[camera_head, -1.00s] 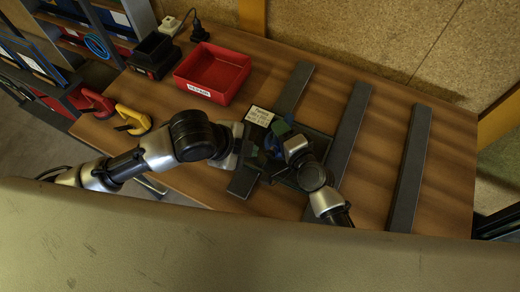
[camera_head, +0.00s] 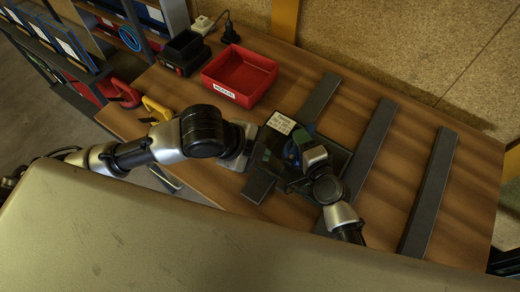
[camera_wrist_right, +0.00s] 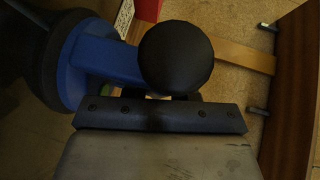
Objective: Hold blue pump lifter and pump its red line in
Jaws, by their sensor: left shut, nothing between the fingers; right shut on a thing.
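The blue pump lifter (camera_head: 291,152) is mostly hidden by my right arm in the head view; only a bit of blue shows above the dark glass frame (camera_head: 338,157). In the right wrist view its blue body (camera_wrist_right: 98,62) is large at the left, beside a round black knob (camera_wrist_right: 180,58). My right gripper (camera_head: 303,148) is shut on the blue pump lifter. My left gripper (camera_head: 259,155) is shut and empty, just left of the lifter, over the frame's left part. I cannot tell if it touches the lifter. The red line is not visible.
A white label (camera_head: 281,123) lies at the frame's upper left corner. Dark support bars (camera_head: 430,190) cross the wooden table. A red bin (camera_head: 239,76), a black box (camera_head: 184,53) and a yellow-handled tool (camera_head: 157,108) stand to the left. The table between the right bars is clear.

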